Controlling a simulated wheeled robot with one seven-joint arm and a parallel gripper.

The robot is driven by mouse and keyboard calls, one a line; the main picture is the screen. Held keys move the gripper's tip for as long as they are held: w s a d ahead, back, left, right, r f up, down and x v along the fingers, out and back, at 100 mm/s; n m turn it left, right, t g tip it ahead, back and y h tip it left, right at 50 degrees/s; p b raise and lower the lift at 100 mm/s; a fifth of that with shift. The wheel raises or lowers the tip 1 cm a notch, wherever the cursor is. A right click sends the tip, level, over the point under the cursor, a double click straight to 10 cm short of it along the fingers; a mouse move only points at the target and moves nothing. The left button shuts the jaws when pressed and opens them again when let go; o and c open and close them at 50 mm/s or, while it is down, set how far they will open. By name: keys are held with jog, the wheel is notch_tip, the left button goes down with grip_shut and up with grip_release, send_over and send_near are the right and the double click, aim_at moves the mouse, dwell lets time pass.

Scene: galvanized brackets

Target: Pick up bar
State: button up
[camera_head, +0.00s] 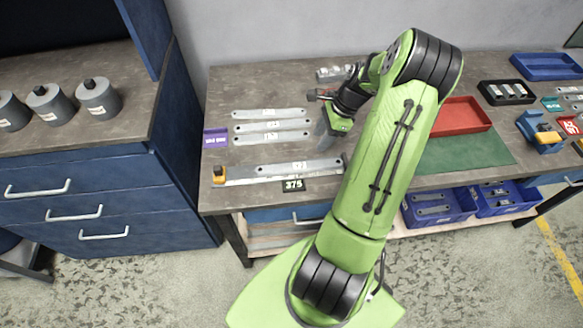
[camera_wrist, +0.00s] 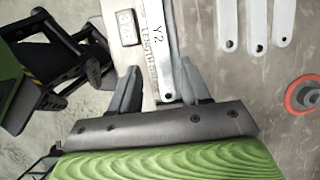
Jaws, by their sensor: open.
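A grey flat bar (camera_head: 300,167) lies along a pale length gauge (camera_head: 245,180) near the front left of the table. In the wrist view the bar (camera_wrist: 162,52), marked "Y2" and with a hole in its near end, lies beside the gauge's printed strip (camera_wrist: 147,45). My gripper (camera_wrist: 158,82) is open above the bar's near end, with one finger on each side of it in the picture. Whether the fingers touch the bar cannot be told. In the head view my gripper (camera_head: 325,136) is partly hidden by my arm.
Several similar bars (camera_head: 268,125) lie behind the gauge. A red tray (camera_head: 460,116) and green mat (camera_head: 465,151) lie to the right.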

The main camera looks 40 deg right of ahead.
aim_at(300, 166)
jog(key=x, duration=1.3)
jog(key=shift+r, duration=0.1)
jog(key=shift+s, duration=0.1)
grip_shut()
